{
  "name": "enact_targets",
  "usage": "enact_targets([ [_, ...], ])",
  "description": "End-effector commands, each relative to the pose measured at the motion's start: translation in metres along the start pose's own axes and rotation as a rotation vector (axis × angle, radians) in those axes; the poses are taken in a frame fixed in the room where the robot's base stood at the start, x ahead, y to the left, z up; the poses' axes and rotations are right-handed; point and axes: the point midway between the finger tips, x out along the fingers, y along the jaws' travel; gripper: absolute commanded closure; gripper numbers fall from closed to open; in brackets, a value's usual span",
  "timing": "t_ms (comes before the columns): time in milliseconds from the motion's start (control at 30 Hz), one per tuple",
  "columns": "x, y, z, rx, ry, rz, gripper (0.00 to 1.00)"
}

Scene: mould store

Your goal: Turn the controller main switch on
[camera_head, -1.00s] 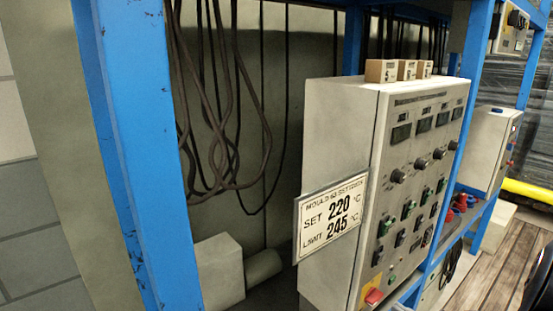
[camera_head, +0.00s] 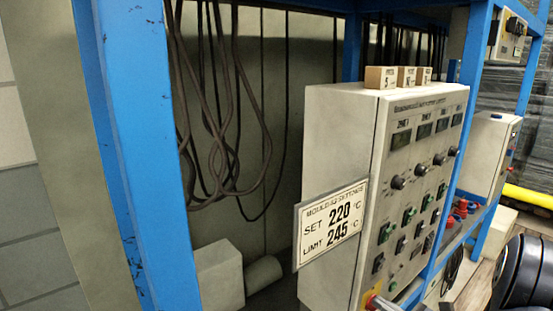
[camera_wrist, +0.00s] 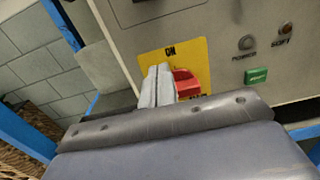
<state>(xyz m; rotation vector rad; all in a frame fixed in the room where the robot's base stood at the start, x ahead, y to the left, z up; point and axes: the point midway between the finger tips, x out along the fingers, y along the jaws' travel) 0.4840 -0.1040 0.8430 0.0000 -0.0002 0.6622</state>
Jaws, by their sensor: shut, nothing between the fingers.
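The red handle (camera_head: 385,304) also shows at the bottom edge of the head view. In the wrist view my gripper (camera_wrist: 158,82) is shut and empty. Its fingertips are in front of the yellow plate, just left of the red handle and partly covering it. I cannot tell whether they touch it.
A green button (camera_wrist: 256,75) and a grey "POWER" lamp (camera_wrist: 246,42) are right of the switch. A settings sign (camera_head: 330,226) sticks out from the controller's left side. Blue rack posts (camera_head: 135,140) frame the bay, and cables (camera_head: 225,130) hang behind. Small blocks (camera_head: 380,78) stand on top.

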Motion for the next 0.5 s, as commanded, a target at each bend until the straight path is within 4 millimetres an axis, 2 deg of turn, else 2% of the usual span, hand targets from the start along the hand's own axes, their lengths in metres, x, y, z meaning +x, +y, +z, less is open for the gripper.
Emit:
enact_targets([
  [500, -0.0002, -0.0025, -0.0059, 0.000, 0.000, 0.000, 1.00],
])
